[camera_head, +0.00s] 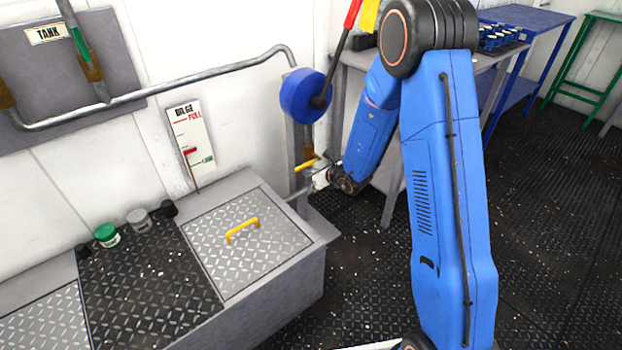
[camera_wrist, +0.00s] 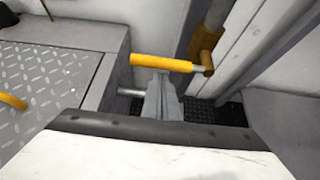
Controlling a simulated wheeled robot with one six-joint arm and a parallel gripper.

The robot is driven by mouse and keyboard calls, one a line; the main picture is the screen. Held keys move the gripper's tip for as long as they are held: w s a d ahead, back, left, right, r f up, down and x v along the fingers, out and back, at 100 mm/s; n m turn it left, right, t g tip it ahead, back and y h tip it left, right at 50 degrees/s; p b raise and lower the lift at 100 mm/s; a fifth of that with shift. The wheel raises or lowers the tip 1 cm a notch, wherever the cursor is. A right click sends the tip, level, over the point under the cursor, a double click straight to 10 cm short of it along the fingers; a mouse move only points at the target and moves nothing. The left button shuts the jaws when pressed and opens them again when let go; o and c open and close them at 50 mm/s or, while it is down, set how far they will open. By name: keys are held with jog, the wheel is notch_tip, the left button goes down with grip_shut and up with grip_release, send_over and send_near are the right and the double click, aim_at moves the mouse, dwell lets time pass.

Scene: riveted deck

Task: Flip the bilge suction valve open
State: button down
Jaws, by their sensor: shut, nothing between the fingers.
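The bilge suction valve shows as a yellow-orange lever (camera_head: 307,164) beside a grey post, above a pipe at the hatch box's right end. In the wrist view the lever (camera_wrist: 162,63) lies roughly level across the picture, its right end at a brass body (camera_wrist: 207,45). My gripper (camera_head: 319,178) is just right of and below the lever in the head view. In the wrist view its grey fingers (camera_wrist: 160,84) are together and empty, with their tips at the lever's lower edge. I cannot tell whether they touch it.
A bilge gauge (camera_head: 190,145) hangs on the wall. A hatch plate with a yellow handle (camera_head: 242,229) tops the box at left. A blue disc (camera_head: 303,95) with a black rod sits above the valve. A bench (camera_head: 395,182) stands behind my arm.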

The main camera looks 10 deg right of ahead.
jog(key=shift+r, duration=0.3)
dwell(0.4)
jog(key=shift+r+m+y, duration=0.15)
jog(key=shift+m+y, duration=0.15)
jog(key=shift+y, duration=0.1)
